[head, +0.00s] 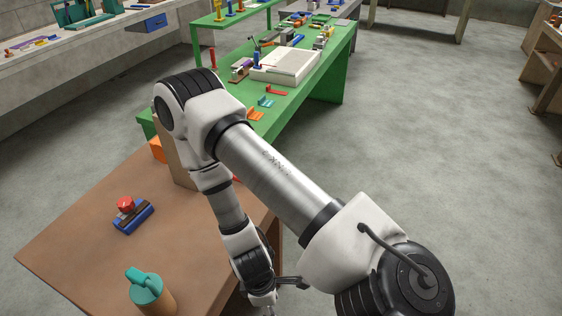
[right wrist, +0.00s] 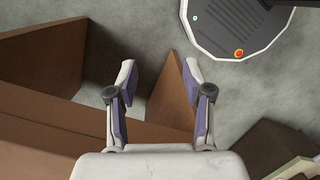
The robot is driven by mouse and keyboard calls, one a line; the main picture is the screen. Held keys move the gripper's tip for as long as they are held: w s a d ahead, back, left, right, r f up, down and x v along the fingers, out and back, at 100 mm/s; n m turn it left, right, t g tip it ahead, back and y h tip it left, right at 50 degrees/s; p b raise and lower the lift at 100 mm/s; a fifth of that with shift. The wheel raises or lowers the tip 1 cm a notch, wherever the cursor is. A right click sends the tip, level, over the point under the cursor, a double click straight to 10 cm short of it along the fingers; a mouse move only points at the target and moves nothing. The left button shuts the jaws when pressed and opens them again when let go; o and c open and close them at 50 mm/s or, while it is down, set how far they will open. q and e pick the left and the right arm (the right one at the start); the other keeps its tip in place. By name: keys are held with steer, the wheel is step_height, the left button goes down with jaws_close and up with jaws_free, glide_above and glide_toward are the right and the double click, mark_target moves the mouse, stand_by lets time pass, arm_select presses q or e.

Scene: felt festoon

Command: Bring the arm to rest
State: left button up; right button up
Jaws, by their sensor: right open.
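My right arm comes in from the lower right of the head view and folds down over the right edge of the brown table (head: 75,240). In the head view my right gripper (head: 290,283) is low beside that edge, partly cut off by the frame's bottom. In the right wrist view the right gripper (right wrist: 160,78) has its two fingers spread, with nothing between them but grey floor and a brown panel (right wrist: 172,95). My left gripper is in neither view.
On the brown table are a blue block with a red knob (head: 125,204) and an orange bottle with a teal lid (head: 146,288). An orange box (head: 157,149) is partly hidden by my arm. A green bench (head: 330,75) stands behind. Open floor (head: 440,150) lies to the right.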

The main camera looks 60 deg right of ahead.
steer(key=a+f+m+t+y+b, duration=0.1)
steer(key=a+f+m+b, duration=0.1)
steer(key=a+f+m, duration=0.2)
steer(key=f+m, duration=0.1)
steer(key=m, duration=0.2)
steer(key=shift+s+f+t, duration=0.15)
steer(key=shift+s+t, duration=0.2)
steer(key=shift+t, duration=0.05)
stand_by(2.6)
